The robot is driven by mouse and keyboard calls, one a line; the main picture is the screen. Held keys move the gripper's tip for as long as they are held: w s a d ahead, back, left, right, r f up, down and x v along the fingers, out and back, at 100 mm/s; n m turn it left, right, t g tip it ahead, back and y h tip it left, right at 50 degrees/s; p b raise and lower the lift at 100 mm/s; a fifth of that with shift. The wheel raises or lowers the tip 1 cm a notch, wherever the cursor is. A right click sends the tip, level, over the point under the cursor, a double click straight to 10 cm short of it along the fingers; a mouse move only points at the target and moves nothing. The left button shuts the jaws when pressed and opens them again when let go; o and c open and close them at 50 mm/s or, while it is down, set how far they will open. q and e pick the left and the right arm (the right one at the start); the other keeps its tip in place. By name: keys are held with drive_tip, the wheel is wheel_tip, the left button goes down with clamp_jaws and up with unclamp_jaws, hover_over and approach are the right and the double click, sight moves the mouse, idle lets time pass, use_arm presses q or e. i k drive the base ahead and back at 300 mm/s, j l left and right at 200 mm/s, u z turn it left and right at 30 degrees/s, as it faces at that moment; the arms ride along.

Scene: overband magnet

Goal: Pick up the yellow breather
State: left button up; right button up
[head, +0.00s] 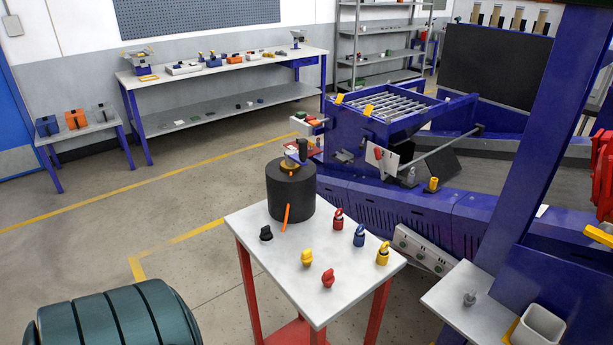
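Two small yellow parts stand on the small white-topped table (262,236) in the head view. One is a squat yellow piece with a rounded cap (307,257) near the table's middle, similar in shape to a red piece (328,278) and a black piece (266,233). The other is a yellow piece with a ring-like top and dark band (382,253) near the right corner, like the red (338,219) and blue (359,235) ones beside it. The squat capped one looks more like a breather, but I cannot be sure. Neither gripper is in view.
A black cylinder (291,195) with an orange stick leaning on its front stands at the table's back. A blue machine frame (400,208) runs behind and right. A dark green ribbed drum (120,318) is at lower left.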

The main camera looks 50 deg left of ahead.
sight(306, 258)
drive_tip(key=i, duration=0.5)
drive_tip(key=u, duration=1.9)
